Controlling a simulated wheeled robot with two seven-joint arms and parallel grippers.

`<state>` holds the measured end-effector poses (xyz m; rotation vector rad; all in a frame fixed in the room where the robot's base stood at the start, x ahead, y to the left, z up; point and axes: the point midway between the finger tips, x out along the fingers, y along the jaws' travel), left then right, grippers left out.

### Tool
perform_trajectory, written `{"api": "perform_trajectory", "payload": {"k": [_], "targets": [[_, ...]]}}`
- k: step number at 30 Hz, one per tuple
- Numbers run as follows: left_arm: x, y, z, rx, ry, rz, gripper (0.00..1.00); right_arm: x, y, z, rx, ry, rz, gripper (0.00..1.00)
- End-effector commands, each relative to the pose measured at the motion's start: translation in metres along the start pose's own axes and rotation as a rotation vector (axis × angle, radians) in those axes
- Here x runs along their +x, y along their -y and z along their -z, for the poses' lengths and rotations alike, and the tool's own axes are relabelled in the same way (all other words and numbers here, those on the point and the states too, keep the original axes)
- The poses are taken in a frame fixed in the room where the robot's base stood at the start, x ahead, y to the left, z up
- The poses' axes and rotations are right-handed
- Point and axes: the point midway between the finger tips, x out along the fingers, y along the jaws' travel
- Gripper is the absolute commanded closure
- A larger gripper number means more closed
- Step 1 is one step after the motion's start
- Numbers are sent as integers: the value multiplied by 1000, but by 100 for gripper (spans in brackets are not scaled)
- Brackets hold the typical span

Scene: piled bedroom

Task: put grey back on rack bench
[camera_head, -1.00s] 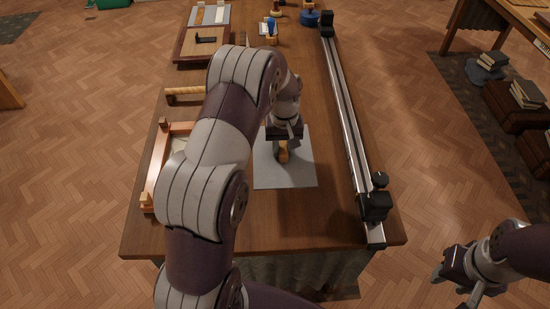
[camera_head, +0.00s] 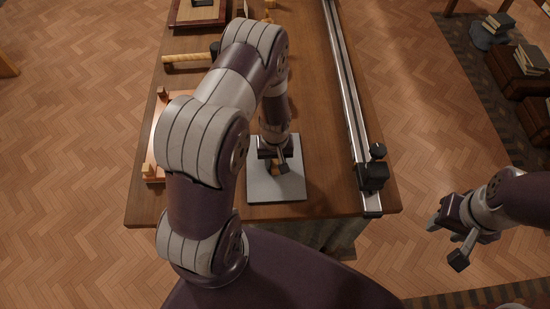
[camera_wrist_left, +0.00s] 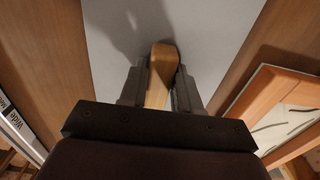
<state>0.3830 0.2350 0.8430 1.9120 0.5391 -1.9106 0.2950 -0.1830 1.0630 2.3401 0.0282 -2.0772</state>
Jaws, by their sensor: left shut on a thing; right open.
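A flat grey board (camera_head: 289,190) is over the near part of the long wooden bench (camera_head: 325,150), close to its front edge. I cannot tell if it touches the bench. My left gripper (camera_head: 279,167) is above the board and shut on a wooden handle (camera_wrist_left: 158,85), which stands out against the grey surface in the left wrist view. Whether the handle is fixed to the board is hidden. The left arm covers part of the bench. My right gripper (camera_head: 448,240) is open and empty, off the bench to the right, above the floor.
A long metal rail (camera_head: 346,85) with black blocks runs along the bench's right side. A wooden frame (camera_head: 151,150) and a wood-handled tool (camera_head: 185,58) lie at the left. A brown tray (camera_head: 180,20) is behind. Book piles (camera_head: 530,60) stand at the far right.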

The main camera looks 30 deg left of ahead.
Motion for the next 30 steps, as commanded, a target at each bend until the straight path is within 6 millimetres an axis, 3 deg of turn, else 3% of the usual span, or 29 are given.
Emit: {"api": "perform_trajectory", "payload": {"k": [10, 11, 12, 13, 24, 30], "targets": [[5, 0, 1, 0, -2, -1, 100, 3, 0, 0, 0, 0, 0, 57], [4, 0, 1, 0, -2, -1, 58, 2, 0, 0, 0, 0, 0, 57], [4, 0, 1, 0, -2, -1, 45, 2, 0, 0, 0, 0, 0, 57], [4, 0, 1, 0, -2, -1, 43, 2, 0, 0, 0, 0, 0, 57], [-4, -1, 2, 0, -4, -2, 43, 1, 0, 0, 0, 0, 0, 57], [-49, -1, 3, 0, -9, -4, 43, 5, 0, -1, 0, 0, 0, 57]]}}
